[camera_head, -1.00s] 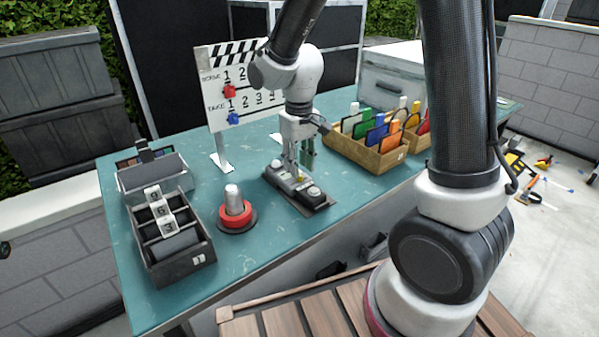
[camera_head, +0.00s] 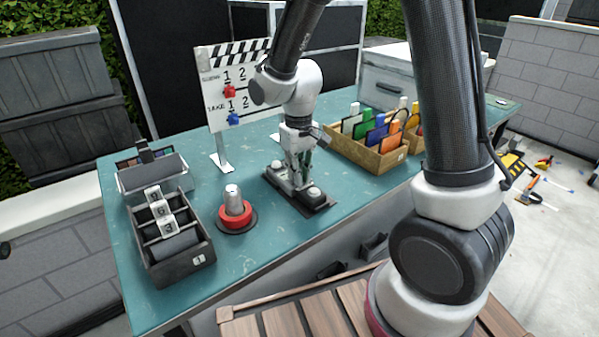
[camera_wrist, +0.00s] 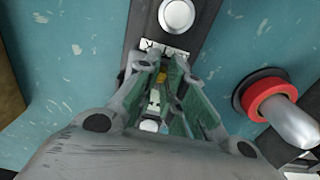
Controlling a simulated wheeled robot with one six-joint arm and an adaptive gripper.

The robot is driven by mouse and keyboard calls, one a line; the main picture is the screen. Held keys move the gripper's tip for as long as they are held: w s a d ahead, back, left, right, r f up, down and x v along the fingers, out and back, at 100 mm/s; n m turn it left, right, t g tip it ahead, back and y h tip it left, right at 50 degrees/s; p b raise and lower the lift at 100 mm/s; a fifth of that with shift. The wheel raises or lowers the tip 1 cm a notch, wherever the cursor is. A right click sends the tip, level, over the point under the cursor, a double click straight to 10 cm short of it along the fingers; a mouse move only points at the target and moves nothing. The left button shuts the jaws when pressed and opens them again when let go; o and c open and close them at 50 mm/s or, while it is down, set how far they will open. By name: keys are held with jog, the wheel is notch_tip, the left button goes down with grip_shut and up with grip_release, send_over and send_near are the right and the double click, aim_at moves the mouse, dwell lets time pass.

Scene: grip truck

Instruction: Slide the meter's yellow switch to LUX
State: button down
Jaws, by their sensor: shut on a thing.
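The meter (camera_head: 318,203) is a dark slab with a pale round dome near each end, lying on the teal table. In the wrist view the meter (camera_wrist: 196,18) runs up and down the picture, with a white label strip (camera_wrist: 165,49) whose lettering I cannot read. In the head view my gripper (camera_head: 297,183) hides the switch and the meter's middle.
A red-ringed post with a grey cap (camera_head: 236,211) stands just left of the meter. A dark divided box (camera_head: 180,268) is farther left. A clapperboard (camera_head: 215,100) stands behind. A wooden box of coloured cards (camera_head: 371,160) is to the right.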

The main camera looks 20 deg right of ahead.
aim_at(300, 190)
jog(key=shift+s+a, duration=0.3)
jog(key=shift+a, duration=0.65)
jog(key=c, duration=1.5)
grip_release()
notch_tip(300, 190, up, 12)
jog(key=s+d+r+m+t, duration=0.1)
jog(key=s+d+r, duration=0.1)
jog(key=s+d, duration=0.3)
jog(key=s+d+r+m+t, duration=0.1)
jog(key=s+d+r+t, duration=0.1)
jog(key=s+d, duration=0.4)
jog(key=s+d+r+m+t, duration=0.1)
jog(key=s+d+r, duration=0.3)
jog(key=s+d, duration=0.2)
jog(key=shift+s+r+m, duration=0.25)
jog(key=shift+s+m, duration=0.05)
jog(key=shift+s, duration=0.35)
